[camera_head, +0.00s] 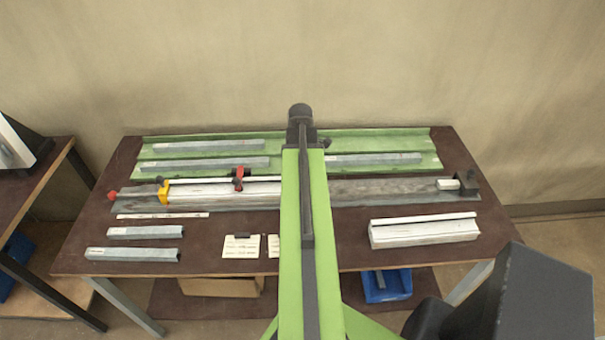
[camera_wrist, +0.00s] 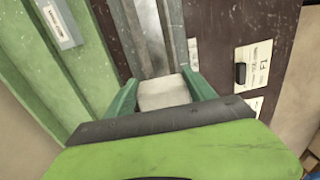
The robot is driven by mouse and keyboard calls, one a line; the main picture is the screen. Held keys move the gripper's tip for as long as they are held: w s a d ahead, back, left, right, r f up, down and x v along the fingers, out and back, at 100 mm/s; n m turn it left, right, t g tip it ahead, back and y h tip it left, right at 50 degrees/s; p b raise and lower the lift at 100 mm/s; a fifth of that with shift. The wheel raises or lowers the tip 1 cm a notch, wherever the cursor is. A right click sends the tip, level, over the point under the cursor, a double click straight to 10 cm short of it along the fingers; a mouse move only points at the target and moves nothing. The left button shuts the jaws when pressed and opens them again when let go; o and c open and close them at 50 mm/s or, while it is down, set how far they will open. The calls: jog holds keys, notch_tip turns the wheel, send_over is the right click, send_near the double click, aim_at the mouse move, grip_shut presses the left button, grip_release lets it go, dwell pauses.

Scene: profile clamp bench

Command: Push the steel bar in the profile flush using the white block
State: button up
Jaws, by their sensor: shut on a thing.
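My gripper (camera_wrist: 161,82) is shut on a white block (camera_wrist: 164,94), held between its two green fingers in the wrist view. In that view the block is in line with the end of a pale profile (camera_wrist: 150,25); I cannot tell whether they touch. In the head view the white profile (camera_head: 215,191) lies along the long grey bed on the bench, and its right end is behind my green arm. The arm also hides my gripper and the block there. I cannot make out the steel bar inside the profile.
A yellow clamp (camera_head: 164,191) and a red clamp (camera_head: 239,179) stand along the bed. A black end stop (camera_head: 466,183) is at its right end. Green channels with grey bars lie behind. A white profile block (camera_head: 424,231) and label cards (camera_head: 241,246) lie in front.

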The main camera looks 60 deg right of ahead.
notch_tip(320, 180, up, 6)
jog(key=p, duration=0.5)
jog(key=shift+r, duration=0.2)
jog(key=shift+f, duration=0.1)
